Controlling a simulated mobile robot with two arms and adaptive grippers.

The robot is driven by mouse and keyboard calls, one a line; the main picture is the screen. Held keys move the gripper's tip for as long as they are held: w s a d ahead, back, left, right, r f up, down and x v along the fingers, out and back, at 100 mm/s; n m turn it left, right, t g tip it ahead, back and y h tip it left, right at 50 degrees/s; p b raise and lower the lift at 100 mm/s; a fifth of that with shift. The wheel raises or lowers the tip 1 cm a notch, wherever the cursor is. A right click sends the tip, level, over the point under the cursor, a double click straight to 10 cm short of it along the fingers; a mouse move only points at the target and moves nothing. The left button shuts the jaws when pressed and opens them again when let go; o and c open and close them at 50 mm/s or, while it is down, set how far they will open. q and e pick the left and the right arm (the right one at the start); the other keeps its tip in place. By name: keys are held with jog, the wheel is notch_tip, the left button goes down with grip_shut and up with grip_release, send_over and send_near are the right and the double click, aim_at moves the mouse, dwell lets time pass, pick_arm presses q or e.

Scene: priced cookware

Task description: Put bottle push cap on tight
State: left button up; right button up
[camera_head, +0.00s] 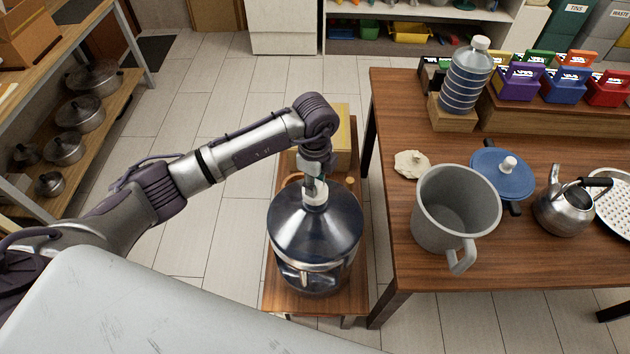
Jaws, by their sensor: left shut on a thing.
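A large dark blue, see-through bottle (316,228) stands upright on a small wooden stand. A white push cap (316,196) is at the top of its neck. My left gripper (314,184) reaches down from above and is shut on the cap, right over the bottle's mouth. The fingers partly hide the cap, so I cannot tell whether it is pressed fully down. My right gripper is not in view.
The small stand (273,291) is beside a wooden table (550,270). A cookware shelf (110,110) is at left.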

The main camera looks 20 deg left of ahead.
pick_arm(q)
jog(key=shift+f, duration=0.3)
jog(key=o, duration=1)
jog(key=shift+c, duration=0.2)
jog(key=shift+r, duration=0.2)
jog(key=shift+r+p, duration=2.8)
jog(key=shift+r, duration=1.05)
